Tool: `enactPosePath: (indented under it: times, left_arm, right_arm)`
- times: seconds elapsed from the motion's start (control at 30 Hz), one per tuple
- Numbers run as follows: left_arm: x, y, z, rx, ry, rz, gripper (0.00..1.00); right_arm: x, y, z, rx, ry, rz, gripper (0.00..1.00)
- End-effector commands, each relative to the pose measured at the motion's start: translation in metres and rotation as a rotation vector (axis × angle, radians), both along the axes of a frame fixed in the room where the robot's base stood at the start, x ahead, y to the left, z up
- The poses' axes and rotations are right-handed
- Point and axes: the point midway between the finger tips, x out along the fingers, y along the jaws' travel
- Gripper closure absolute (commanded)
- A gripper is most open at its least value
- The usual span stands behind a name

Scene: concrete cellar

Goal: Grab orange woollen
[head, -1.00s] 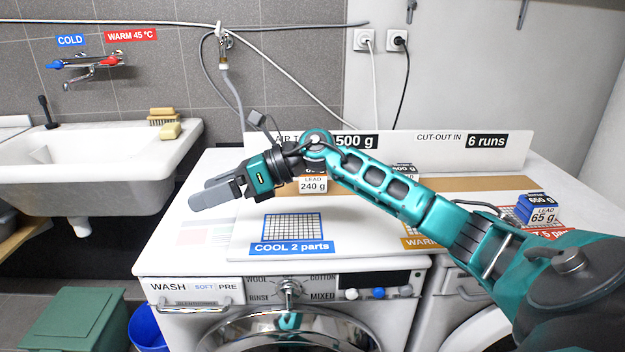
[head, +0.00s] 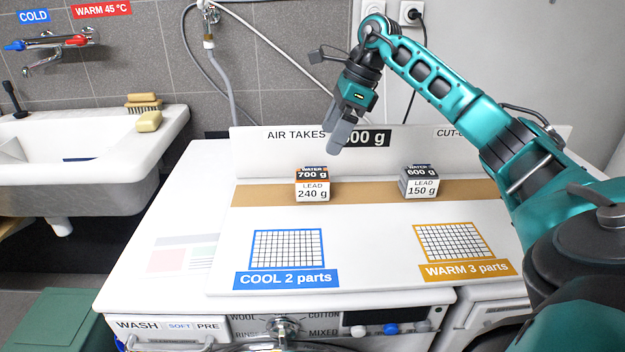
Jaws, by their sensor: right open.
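A small block with an orange-brown band (head: 312,185) stands on the tan strip of the white board. Its labels read water 700 g and lead 240 g. It is the only orange-toned block I see, and I cannot tell from its surface that it is woollen. My right gripper (head: 340,137) is open and points down, above and a little to the right of this block in the picture, apart from it. Its fingers overlap the "air takes" sign behind. My left gripper is not in view.
A blue grid (head: 286,249) and an orange grid (head: 455,241) lie in front, with bare white board between. A sink (head: 100,165) is at left.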

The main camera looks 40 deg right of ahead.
Motion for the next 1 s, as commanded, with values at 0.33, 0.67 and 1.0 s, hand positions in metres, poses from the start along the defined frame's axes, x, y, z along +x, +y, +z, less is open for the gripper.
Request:
enactPosePath:
  times: [0.33,0.67,1.0]
  left_arm:
    - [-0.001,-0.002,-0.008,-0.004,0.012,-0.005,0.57]
    - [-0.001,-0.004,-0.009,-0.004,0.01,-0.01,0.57]
    - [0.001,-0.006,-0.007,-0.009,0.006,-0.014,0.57]
  right_arm:
    - [0.015,0.018,-0.057,0.001,0.001,0.002,0.06]
    - [0.023,0.023,-0.081,0.003,0.003,0.001,0.06]
    - [0.032,0.03,-0.111,0.001,-0.002,0.0,0.06]
